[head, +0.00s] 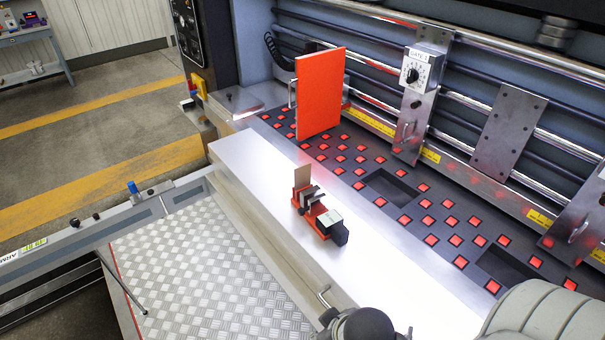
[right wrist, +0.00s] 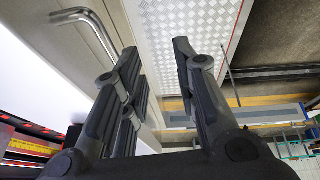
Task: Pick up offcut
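A small tan piece (head: 302,175), which looks like the offcut, stands upright on the bright metal ledge (head: 255,165) in the head view. It is at the far end of a red and black device (head: 320,215); I cannot tell whether it is held there or only stands behind it. In the right wrist view my right gripper (right wrist: 153,48) is open, its two fingers apart with nothing between them. It is beside a bent metal handle (right wrist: 92,30), well away from the tan piece. My left gripper is not in view.
An orange panel (head: 320,92) stands upright on the dark bed with red squares (head: 340,152). A bent handle (head: 322,297) sticks out near the ledge's front. A checkered metal step plate (head: 200,275) lies below. The ledge right of the device is clear.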

